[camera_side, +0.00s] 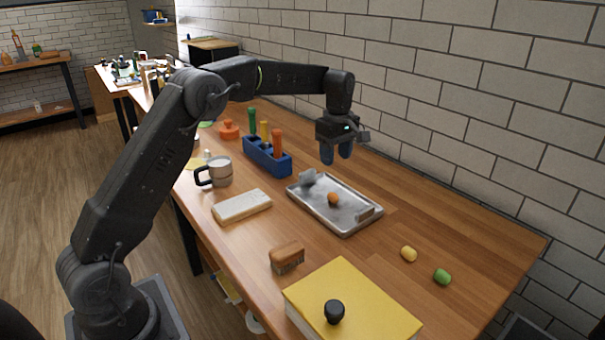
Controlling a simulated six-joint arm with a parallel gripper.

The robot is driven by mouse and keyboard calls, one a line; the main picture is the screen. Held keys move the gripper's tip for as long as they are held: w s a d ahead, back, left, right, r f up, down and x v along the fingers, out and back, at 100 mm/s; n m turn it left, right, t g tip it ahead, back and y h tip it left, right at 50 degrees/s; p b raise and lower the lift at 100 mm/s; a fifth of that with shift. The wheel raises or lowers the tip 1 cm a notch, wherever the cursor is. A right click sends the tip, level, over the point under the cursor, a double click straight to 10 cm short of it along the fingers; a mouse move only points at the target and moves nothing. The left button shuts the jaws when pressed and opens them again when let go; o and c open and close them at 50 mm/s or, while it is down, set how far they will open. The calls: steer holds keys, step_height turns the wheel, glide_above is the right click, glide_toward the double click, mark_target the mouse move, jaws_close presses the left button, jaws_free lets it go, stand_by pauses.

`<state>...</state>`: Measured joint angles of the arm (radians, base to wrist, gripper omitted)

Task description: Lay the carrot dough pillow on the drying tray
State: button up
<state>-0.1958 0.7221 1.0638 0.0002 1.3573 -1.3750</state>
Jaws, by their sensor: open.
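A small orange dough piece (333,198), which looks like the carrot dough pillow, lies on the metal tray (349,230) near its middle. The tray rests flat on the wooden table. My gripper (336,155) is open and empty, its blue fingers pointing down. It hangs above the far side of the tray, clear of the orange piece. A grey object (307,178) lies at the tray's left end and a small pale block (366,213) at its right end.
Yellow (409,253) and green (442,276) dough pieces lie right of the tray. A yellow box (365,300) with a black knob, a brush (287,257), a white block (241,206), a mug (219,172) and a blue tool holder (266,157) stand around. A brick wall runs behind.

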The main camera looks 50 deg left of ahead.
steer(key=s+d+r+m+t, duration=0.1)
steer(key=s+d+r+m, duration=0.3)
steer(key=s, duration=0.3)
steer(key=s+d+r+m+t, duration=0.2)
steer(key=s+d+r+m, duration=0.15)
steer(key=s+r, duration=0.4)
steer(key=s+d+f+m+t, duration=0.1)
steer(key=s+m, duration=0.4)
steer(key=s, duration=0.5)
steer(key=s+d+f+m+t, duration=0.1)
steer(key=s+f+m, duration=0.3)
steer(key=s, duration=0.6)
steer(key=shift+d+m+t, duration=0.3)
steer(key=shift+d+m, duration=0.4)
steer(key=shift+m, duration=0.05)
steer(key=shift+s+f, duration=0.1)
